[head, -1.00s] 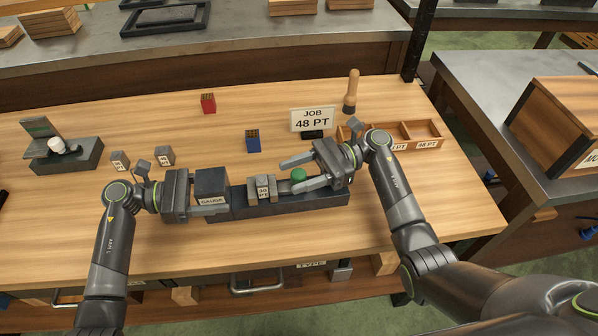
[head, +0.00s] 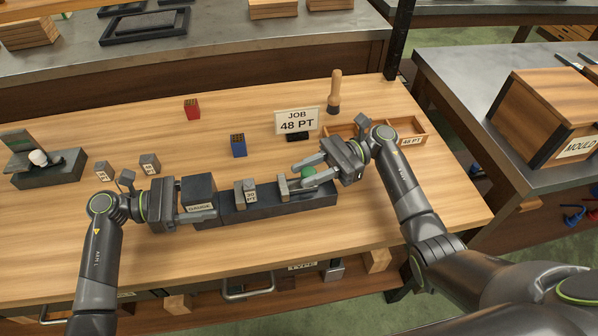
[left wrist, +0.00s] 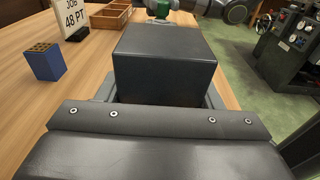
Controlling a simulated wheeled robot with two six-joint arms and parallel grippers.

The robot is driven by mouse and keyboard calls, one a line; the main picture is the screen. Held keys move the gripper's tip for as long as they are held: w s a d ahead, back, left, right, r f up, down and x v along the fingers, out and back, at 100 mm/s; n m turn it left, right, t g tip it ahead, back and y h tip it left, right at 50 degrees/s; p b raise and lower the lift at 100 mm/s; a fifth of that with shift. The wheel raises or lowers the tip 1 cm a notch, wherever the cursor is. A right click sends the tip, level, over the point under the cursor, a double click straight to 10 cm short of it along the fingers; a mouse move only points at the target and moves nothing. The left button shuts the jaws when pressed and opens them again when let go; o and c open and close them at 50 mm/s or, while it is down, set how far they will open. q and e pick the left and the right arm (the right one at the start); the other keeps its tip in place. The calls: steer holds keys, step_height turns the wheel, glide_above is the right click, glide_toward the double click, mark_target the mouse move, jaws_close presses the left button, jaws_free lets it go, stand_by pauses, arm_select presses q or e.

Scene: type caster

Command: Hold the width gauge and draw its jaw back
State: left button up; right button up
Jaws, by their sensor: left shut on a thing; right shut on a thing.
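The width gauge is a long dark bar (head: 262,212) with a block labelled GAUGE (head: 198,190) at its left end. My left gripper (head: 203,200) is shut on that block, which fills the left wrist view (left wrist: 165,62). A grey type block (head: 250,194) stands on the bar, its label too small to read surely. The sliding jaw (head: 283,186) stands to its right, with a gap between them. My right gripper (head: 303,175) is shut on the jaw's green knob (head: 308,172), which is partly hidden by the fingers.
A JOB 48 PT sign (head: 296,122), a blue block (head: 238,145) and a red block (head: 192,109) stand behind the gauge. A wooden compartment tray (head: 413,127) is at back right. Two small grey blocks (head: 150,164) and a dark device (head: 48,172) are left. The front table strip is clear.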

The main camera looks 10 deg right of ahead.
steer(key=o, duration=0.9)
steer(key=v, duration=1.2)
